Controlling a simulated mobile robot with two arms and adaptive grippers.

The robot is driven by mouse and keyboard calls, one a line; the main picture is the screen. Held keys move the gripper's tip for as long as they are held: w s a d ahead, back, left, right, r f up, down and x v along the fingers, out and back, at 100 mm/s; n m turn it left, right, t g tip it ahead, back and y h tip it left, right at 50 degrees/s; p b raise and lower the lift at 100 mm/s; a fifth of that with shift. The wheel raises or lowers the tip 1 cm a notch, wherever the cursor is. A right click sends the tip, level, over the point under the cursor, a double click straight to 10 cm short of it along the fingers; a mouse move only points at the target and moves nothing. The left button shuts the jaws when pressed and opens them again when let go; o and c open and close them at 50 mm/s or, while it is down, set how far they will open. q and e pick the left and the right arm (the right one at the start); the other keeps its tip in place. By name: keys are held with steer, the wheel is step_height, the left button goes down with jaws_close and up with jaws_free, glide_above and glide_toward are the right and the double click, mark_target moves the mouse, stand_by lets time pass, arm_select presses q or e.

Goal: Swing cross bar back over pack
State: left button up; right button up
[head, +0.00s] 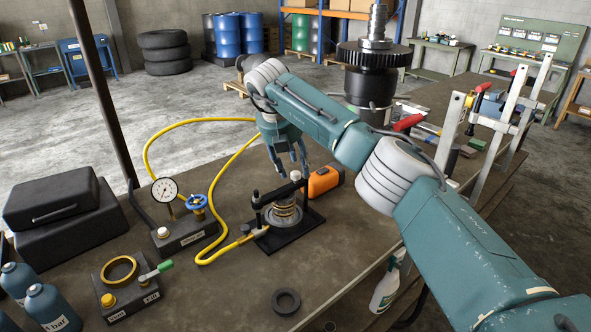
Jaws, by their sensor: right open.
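The black cross bar (279,193) belongs to a small press fixture near the middle of the bench. In the picture it runs between a left post and a right post, across the upper part of the pack. I cannot tell whether its right end is seated on the post. The pack (285,212), with a coppery spring on a round grey base, stands upright on the fixture's black plate (268,241). My right gripper (291,169) points down, open and apparently empty, just above and behind the bar. Contact with the bar is not visible. My left gripper is out of view.
A yellow hose (236,158) loops left and behind the fixture to the gauge block (183,238). A black ring (287,301) lies in front. A large gear shaft (376,55) stands behind my right arm.

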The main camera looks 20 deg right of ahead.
steer(key=v, duration=0.9)
steer(key=shift+d+r, duration=0.15)
steer(key=shift+d, duration=0.05)
steer(key=shift+s, duration=0.15)
